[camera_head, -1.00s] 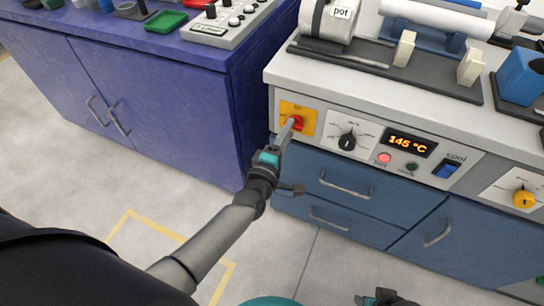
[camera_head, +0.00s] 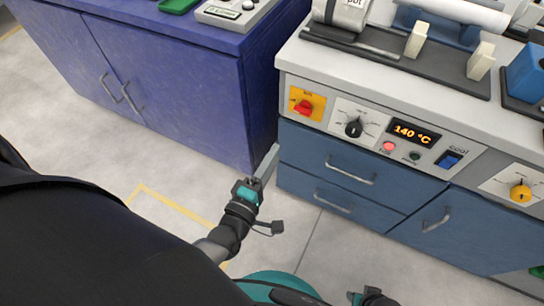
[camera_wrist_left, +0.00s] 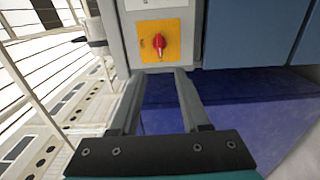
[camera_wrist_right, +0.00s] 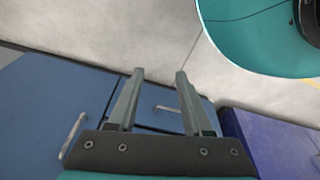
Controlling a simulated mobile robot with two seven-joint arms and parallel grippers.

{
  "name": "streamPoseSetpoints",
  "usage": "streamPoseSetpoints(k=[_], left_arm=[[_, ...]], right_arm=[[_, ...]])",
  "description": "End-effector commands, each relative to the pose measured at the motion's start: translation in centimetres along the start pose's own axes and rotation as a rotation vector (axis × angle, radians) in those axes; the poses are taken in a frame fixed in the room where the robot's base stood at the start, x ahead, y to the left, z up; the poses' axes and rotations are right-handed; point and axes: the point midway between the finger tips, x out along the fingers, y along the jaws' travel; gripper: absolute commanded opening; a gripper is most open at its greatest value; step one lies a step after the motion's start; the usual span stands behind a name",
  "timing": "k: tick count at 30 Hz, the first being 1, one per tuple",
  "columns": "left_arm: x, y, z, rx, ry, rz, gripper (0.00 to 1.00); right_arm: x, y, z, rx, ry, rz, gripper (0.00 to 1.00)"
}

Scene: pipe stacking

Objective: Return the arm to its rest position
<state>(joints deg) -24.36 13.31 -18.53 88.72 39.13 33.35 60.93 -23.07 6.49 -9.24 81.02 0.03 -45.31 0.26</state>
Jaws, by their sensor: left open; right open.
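My left gripper (camera_head: 270,158) is open and empty in the head view, low in front of the blue drawers and apart from the panel. In the left wrist view its two fingers (camera_wrist_left: 158,76) are parallel with a gap between them, and the red knob (camera_wrist_left: 159,42) on its yellow plate shows beyond the tips. The same red knob (camera_head: 304,107) is clear of the gripper in the head view. My right gripper (camera_wrist_right: 160,76) is open and empty in its wrist view, with floor and blue drawers beyond. Only a bit of the right arm shows at the head view's bottom edge.
The control panel has a black dial (camera_head: 353,128), a display (camera_head: 414,132) reading 140 °C, a lit red lamp (camera_head: 389,146) and a blue switch (camera_head: 449,160). Blue drawers (camera_head: 335,165) with handles lie below. A purple cabinet (camera_head: 170,80) stands left. Bare floor (camera_head: 80,140) is in front.

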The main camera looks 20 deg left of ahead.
Motion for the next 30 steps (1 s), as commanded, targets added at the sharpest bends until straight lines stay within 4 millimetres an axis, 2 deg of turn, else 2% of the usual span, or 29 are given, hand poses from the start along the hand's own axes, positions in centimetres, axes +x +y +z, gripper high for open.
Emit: streamPoseSetpoints(k=[14,17,20,23,26,27,29,30], left_arm=[[0.0,0.0,0.0,0.002,-0.001,-0.001,0.46],[-0.1,-0.8,0.0,0.043,-0.011,-0.028,0.46],[-0.5,-3.4,0.0,0.183,-0.049,-0.114,0.46],[-1.9,-8.0,-0.2,0.417,-0.132,-0.264,0.46],[-4.7,-13.4,-1.0,0.685,-0.26,-0.443,0.46],[-6.1,-15.4,-1.5,0.786,-0.32,-0.514,0.46],[-8.5,-18.2,-2.3,0.931,-0.421,-0.617,0.46],[-10.4,-19.9,-2.8,1.021,-0.496,-0.683,0.46]], right_arm=[[0.0,0.0,-0.1,0.0,0.001,0.0,0.5],[0.1,0.1,0.1,-0.002,0.001,0.001,0.5],[0.5,0.3,0.9,-0.003,-0.005,0.004,0.5],[1.1,0.8,2.1,-0.006,-0.01,0.011,0.5],[1.7,1.4,3.7,-0.008,-0.014,0.018,0.5],[1.9,1.7,4.3,-0.009,-0.016,0.021,0.5],[2.1,2.1,5.3,-0.011,-0.018,0.025,0.5],[2.2,2.3,6.0,-0.012,-0.019,0.028,0.5]])
